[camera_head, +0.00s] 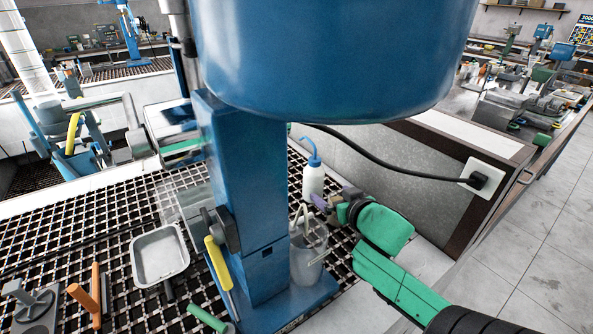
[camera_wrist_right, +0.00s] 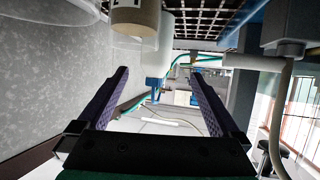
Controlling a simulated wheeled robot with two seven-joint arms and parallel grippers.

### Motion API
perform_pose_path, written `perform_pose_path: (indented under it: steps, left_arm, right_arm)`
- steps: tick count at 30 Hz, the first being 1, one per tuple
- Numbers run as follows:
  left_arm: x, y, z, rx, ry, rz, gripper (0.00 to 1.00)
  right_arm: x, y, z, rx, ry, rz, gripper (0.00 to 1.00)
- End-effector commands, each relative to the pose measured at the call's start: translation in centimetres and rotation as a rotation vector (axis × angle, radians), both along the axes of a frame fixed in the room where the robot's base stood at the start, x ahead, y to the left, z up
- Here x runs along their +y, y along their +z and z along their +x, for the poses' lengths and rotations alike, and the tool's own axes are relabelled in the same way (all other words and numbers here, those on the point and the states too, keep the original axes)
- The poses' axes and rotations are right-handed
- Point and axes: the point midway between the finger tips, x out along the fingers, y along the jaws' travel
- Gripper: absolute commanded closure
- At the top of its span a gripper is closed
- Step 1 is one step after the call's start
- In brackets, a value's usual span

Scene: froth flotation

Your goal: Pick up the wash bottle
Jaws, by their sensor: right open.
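The wash bottle (camera_head: 313,181) is white with a blue cap and bent blue spout. It stands upright beside the blue machine column in the head view. In the right wrist view, where the scene looks upside down, its white body (camera_wrist_right: 160,55) shows beyond and between the fingertips. My right gripper (camera_head: 319,201) is at the bottle's near side, and its purple fingers overlap the bottle's lower part in the head view. The right wrist view shows the fingers (camera_wrist_right: 158,76) apart with nothing clamped between them. Whether they touch the bottle cannot be told. My left gripper is not in view.
A big blue tank (camera_head: 330,50) and column (camera_head: 250,190) stand just left of the bottle. A clear beaker (camera_head: 306,265) stands near my right gripper. A black cable (camera_head: 385,160) runs behind to a wall socket. A metal tray (camera_head: 160,256) lies on the grating at left.

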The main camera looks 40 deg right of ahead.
Motion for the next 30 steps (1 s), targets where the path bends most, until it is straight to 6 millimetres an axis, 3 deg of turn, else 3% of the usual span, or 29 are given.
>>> perform_pose_path:
  steps: [4, 12, 21, 25, 30]
  left_arm:
    - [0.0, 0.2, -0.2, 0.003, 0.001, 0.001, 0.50]
    - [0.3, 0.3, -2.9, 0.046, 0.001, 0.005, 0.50]
    - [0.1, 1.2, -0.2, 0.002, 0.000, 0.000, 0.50]
    - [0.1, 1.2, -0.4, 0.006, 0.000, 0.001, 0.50]
    - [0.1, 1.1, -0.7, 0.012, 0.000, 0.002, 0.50]
  right_arm:
    - [-0.6, -0.7, 1.9, 0.000, 0.000, -0.005, 0.00]
    - [-2.3, -3.3, 7.5, -0.001, -0.002, -0.001, 0.00]
    - [-3.7, -5.1, 11.2, -0.001, -0.003, -0.001, 0.00]
    - [-4.0, -5.8, 12.5, -0.001, -0.001, -0.001, 0.00]
    - [-3.9, -6.0, 12.6, 0.000, 0.001, -0.001, 0.00]
